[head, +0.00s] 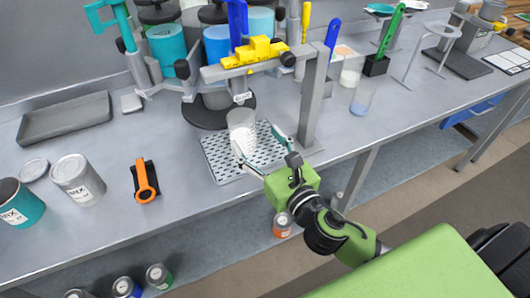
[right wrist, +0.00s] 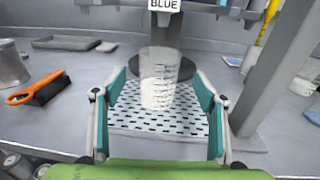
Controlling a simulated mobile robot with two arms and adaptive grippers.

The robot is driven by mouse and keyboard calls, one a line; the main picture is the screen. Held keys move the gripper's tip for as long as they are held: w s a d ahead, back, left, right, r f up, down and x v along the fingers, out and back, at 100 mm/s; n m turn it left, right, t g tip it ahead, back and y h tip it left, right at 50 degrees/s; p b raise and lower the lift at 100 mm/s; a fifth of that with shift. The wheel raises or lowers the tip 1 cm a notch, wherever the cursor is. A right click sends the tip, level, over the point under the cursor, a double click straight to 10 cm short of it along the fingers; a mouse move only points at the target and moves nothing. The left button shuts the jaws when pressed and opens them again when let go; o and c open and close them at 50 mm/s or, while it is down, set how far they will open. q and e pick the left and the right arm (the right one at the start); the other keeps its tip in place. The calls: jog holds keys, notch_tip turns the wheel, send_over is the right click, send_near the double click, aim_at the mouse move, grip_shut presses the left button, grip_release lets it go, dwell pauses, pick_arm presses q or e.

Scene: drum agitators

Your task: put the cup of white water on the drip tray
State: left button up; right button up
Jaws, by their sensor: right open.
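The cup of white water (head: 242,131) is a clear cup with white contents and stands upright on the perforated drip tray (head: 214,162). In the right wrist view the cup (right wrist: 158,80) stands toward the far side of the drip tray (right wrist: 130,119), with dark measuring marks on its side. My right gripper (head: 258,148) is open at the near side of the cup. In the right wrist view its teal fingers (right wrist: 160,95) are spread to the left and right of the cup, apart from it. My left gripper is not in view.
A grey post (head: 313,100) stands close to the right of the tray. A stand with a BLUE label (right wrist: 165,4) is behind the cup. An orange-handled tool (head: 145,180) and grey can (head: 77,180) are to the left. A clear cup with blue liquid (head: 361,98) stands to the right.

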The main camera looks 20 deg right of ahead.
jog(key=shift+s+d+b, duration=0.2)
jog(key=shift+s+b, duration=0.1)
jog(key=shift+s, duration=1.45)
